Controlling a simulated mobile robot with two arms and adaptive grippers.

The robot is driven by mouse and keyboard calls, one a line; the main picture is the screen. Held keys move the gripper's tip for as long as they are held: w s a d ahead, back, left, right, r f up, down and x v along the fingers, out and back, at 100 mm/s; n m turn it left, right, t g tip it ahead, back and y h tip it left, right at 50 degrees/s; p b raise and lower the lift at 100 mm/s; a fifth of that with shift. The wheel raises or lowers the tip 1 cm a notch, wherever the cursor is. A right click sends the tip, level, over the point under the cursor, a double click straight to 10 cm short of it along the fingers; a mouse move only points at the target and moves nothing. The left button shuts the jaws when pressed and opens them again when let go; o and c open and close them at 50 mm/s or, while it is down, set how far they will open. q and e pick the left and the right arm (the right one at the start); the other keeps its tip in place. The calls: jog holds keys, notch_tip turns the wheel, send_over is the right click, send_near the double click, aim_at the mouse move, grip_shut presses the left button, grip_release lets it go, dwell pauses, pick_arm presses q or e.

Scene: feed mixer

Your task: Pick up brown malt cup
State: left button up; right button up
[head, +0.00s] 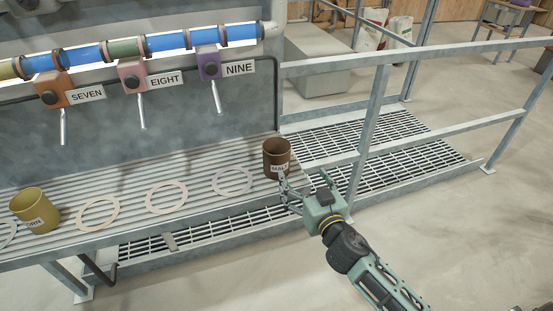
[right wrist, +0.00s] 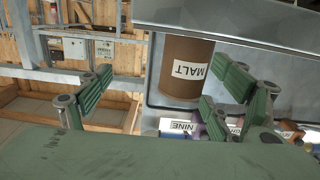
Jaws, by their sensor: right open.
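The brown malt cup (head: 277,158) stands upright at the right end of the ribbed metal shelf (head: 130,185). Its white label reads MALT. My right gripper (head: 288,190) is just in front of the cup, on its near right side, with its jaws open and empty. In the right wrist view the cup (right wrist: 188,68) shows beyond the fingers (right wrist: 165,95), nearer the right-hand one; the cup is not gripped. I cannot tell whether a finger touches it. My left gripper is not in view.
A yellow cup (head: 35,210) stands at the shelf's left. Several pale rings (head: 166,197) lie flat between the cups. Levers labelled SEVEN, EIGHT and NINE (head: 209,68) hang above. A metal railing (head: 370,130) and floor grating (head: 400,135) lie to the right.

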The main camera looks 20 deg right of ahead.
aim_at(286, 163)
jog(key=w+a+n+y, duration=0.1)
jog(key=w+a+r+n+y, duration=0.1)
jog(key=y, duration=0.1)
jog(key=shift+w+a+r+t, duration=0.1)
jog(key=shift+w+r+t, duration=0.1)
jog(key=shift+w+t, duration=0.1)
jog(key=shift+w+a, duration=0.1)
jog(key=shift+w, duration=0.2)
jog(key=shift+w+a, duration=0.2)
jog(key=shift+w, duration=0.65)
jog(key=shift+w+a+f, duration=0.1)
jog(key=shift+w+a, duration=0.2)
jog(key=shift+w, duration=0.55)
jog(key=shift+w+a+f, duration=0.15)
jog(key=shift+w+a, duration=0.15)
jog(key=shift+w, duration=0.6)
jog(key=shift+w+a+f, duration=0.1)
jog(key=shift+w+a, duration=0.2)
jog(key=shift+w, duration=0.55)
jog(key=shift+c, duration=0.3)
jog(key=c, duration=1.1)
jog(key=shift+c, duration=0.6)
jog(key=shift+r, duration=0.15)
